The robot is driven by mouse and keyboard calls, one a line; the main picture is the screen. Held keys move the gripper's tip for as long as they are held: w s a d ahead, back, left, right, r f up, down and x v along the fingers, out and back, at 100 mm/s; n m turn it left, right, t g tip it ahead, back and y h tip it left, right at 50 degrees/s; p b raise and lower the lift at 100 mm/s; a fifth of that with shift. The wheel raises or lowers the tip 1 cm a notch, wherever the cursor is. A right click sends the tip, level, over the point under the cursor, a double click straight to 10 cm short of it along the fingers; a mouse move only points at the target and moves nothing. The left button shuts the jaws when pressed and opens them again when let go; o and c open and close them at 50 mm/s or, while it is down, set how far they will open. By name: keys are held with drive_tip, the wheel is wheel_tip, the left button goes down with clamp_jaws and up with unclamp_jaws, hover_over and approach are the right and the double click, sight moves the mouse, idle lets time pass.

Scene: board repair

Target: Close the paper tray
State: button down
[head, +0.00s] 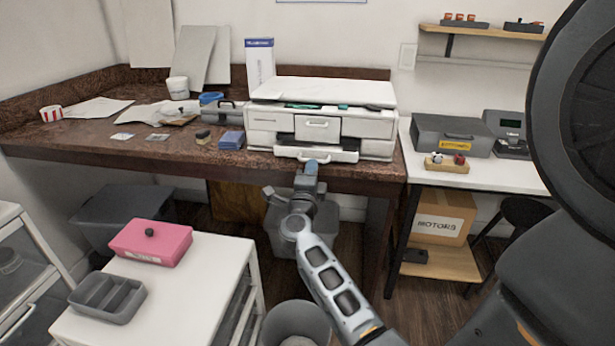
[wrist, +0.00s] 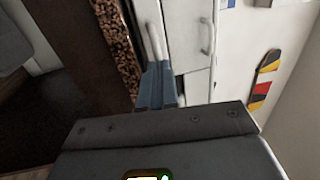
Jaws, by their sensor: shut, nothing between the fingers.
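The white printer (head: 262,124) stands on the brown counter. Its paper tray (head: 288,152) is the low white drawer at the bottom front, and it sticks out a little toward the counter's front edge. My gripper (head: 311,167) is shut and empty, just in front of the tray's middle by its handle. In the wrist view, my blue fingers (wrist: 158,72) are together and point at the tray's white handle (wrist: 154,40), which appears sideways. I cannot tell whether they touch it. The fingers hide part of the tray front.
The counter edge (head: 230,160) lies just under my gripper. A blue stack (head: 231,140) and a grey case (head: 224,113) stand left of the printer. A side table (head: 530,174) with a grey box (head: 452,135) stands right. A white cabinet (head: 205,272) with a pink box (head: 150,243) is at front left.

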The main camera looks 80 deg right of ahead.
sight(316, 155)
drive_tip(key=d, duration=0.3)
drive_tip(key=shift+w+d, duration=0.15)
drive_tip(key=shift+d, duration=0.3)
drive_tip(key=shift+d+r, duration=0.1)
